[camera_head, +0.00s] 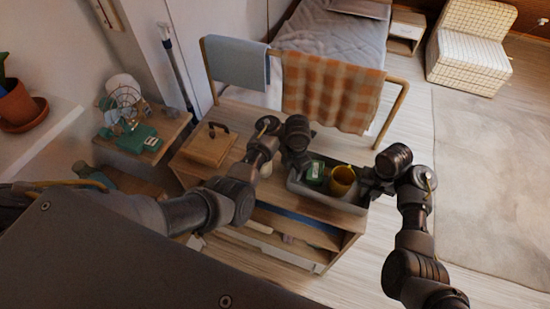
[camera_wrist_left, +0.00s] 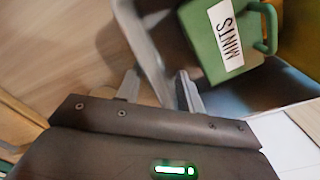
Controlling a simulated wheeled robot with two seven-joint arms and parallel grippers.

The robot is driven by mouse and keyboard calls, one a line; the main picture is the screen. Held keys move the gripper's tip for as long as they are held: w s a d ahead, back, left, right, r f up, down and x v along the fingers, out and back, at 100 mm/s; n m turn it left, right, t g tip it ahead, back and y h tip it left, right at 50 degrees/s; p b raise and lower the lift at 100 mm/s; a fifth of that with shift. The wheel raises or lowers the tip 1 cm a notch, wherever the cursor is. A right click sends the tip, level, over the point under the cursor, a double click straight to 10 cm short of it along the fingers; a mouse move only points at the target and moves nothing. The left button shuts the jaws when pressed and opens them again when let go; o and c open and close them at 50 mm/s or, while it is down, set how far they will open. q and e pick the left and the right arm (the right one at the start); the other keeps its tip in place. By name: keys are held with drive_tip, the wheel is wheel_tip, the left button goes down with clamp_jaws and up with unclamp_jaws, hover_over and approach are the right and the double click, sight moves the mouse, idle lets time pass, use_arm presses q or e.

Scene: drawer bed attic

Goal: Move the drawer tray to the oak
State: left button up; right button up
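The grey drawer tray (camera_head: 325,193) sits on the wooden cabinet top (camera_head: 232,184). A green tin (camera_head: 315,172) and a yellow mug (camera_head: 342,181) stand in it. My left gripper (camera_head: 294,165) is at the tray's left end. In the left wrist view its fingers (camera_wrist_left: 158,90) are apart, with the tray's wall (camera_wrist_left: 142,42) running down between them. My right gripper (camera_head: 366,182) is at the tray's right end; its fingertips are too small to judge. I cannot tell which surface is the oak.
A wooden box with a dark handle (camera_head: 210,143) stands left of the tray on the cabinet top. A rail with a blue towel (camera_head: 238,64) and an orange checked cloth (camera_head: 330,92) rises behind. A side table (camera_head: 155,140) with a fan and green scale is left.

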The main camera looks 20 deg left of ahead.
wheel_tip(320, 180, up, 5)
drive_tip(key=shift+r, duration=1.4)
drive_tip(key=shift+s, duration=0.1)
